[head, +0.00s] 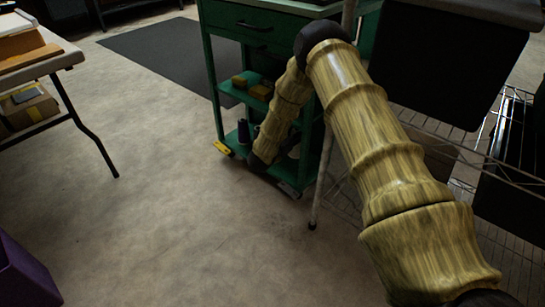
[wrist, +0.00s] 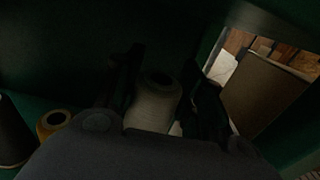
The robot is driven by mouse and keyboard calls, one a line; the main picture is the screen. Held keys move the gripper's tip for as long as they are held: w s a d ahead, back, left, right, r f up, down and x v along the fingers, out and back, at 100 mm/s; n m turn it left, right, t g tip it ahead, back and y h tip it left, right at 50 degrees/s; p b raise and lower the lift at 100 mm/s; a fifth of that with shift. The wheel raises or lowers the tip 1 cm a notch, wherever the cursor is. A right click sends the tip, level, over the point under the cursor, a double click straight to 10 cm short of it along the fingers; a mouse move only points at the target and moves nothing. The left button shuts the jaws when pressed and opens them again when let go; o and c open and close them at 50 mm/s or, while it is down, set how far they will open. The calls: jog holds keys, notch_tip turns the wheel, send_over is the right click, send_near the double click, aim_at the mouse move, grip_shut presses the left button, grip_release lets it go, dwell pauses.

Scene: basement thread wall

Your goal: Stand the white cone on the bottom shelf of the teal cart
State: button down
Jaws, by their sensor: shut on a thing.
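The teal cart (head: 225,52) stands in the upper middle of the head view, with a drawer on top and open shelves below. My arm reaches into its lower part, and my gripper is mostly hidden there. In the dark wrist view the white cone (wrist: 155,106) sits between the fingers of my gripper (wrist: 163,92), which is shut on it. The cone's top, with a dark hole, faces the camera. Its base is hidden behind the gripper body, so I cannot tell whether it touches the bottom shelf (head: 230,138).
A dark purple cone (head: 243,131) stands on the bottom shelf. An orange-brown spool (wrist: 52,122) and a dark cone (wrist: 10,132) are left of my gripper.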

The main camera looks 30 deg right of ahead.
notch_tip(320, 180, down, 10)
jog(key=b, duration=0.5)
jog(key=shift+d+b, duration=0.3)
jog(key=shift+b, duration=0.05)
jog(key=c, duration=0.9)
grip_release()
